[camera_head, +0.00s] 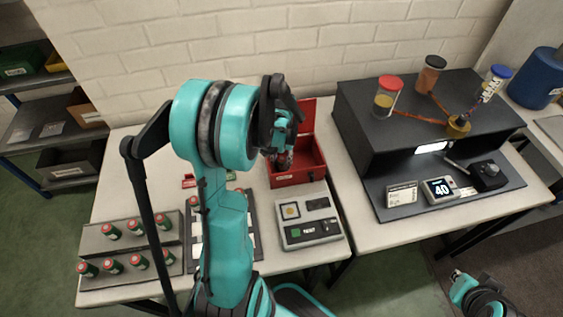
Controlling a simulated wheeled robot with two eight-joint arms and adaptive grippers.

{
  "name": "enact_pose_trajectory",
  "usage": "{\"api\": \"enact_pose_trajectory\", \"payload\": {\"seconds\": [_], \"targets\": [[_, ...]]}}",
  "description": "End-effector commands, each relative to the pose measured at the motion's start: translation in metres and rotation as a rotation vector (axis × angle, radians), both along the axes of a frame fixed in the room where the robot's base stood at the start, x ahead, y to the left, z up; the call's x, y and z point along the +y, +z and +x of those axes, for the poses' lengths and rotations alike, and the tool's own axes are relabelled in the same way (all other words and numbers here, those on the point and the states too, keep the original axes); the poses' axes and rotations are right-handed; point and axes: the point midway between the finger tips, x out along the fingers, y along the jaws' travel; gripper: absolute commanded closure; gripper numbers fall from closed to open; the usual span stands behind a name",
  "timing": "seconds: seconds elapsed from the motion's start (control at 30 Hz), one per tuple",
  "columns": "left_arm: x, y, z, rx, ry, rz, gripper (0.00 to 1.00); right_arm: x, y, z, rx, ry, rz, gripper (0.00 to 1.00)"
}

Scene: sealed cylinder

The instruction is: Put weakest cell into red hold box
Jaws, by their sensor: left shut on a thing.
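The red hold box (297,176) stands at the back of the white table with its lid raised. My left gripper (283,150) is over the left part of the box opening. It is shut on a small cell, mostly hidden by the fingers; whether the cell touches the box cannot be told. Several green cells with red tops stand in a grey rack (92,243) at the left. A tester (308,222) with a green button lies in front of the box. My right gripper (478,296) is low at the bottom right, away from the table; its fingers are unclear.
A dark tray (252,222) is partly hidden behind my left arm, with red-topped cells at its far edge. A black bench unit (365,147) at the right holds jars and a display reading 40. A blue drum (540,78) stands far right. Shelves (50,131) stand left.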

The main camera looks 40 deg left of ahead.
Motion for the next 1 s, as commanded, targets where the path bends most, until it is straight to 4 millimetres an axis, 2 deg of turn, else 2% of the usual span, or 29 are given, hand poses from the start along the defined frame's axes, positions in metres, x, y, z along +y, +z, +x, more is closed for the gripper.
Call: {"api": "enact_pose_trajectory", "payload": {"seconds": [0.17,0.2,0.27,0.57,0.67,0.77,1.0], "targets": [[0.000,-0.004,0.000,0.000,0.000,0.000,1.00,0.000,-0.004,0.000,0.000,0.000,0.000,1.00],[0.000,-0.003,0.000,0.000,0.000,0.000,0.64,0.000,-0.003,0.000,0.000,0.000,0.000,1.00],[0.000,-0.003,0.000,0.000,0.000,0.000,0.51,0.000,-0.003,0.000,0.000,0.000,0.000,1.00],[0.000,-0.002,0.000,0.000,0.000,0.000,0.51,0.000,-0.002,0.000,0.000,0.000,0.000,1.00],[0.000,0.005,0.000,0.000,0.000,0.000,0.51,0.000,0.003,0.000,0.000,0.000,0.000,1.00],[0.000,0.021,0.000,0.000,0.000,0.000,0.51,0.000,0.010,0.000,0.000,0.000,0.000,1.00],[0.000,0.077,0.000,0.000,0.000,0.000,0.51,0.000,0.031,0.000,0.000,0.000,0.000,1.00]]}}
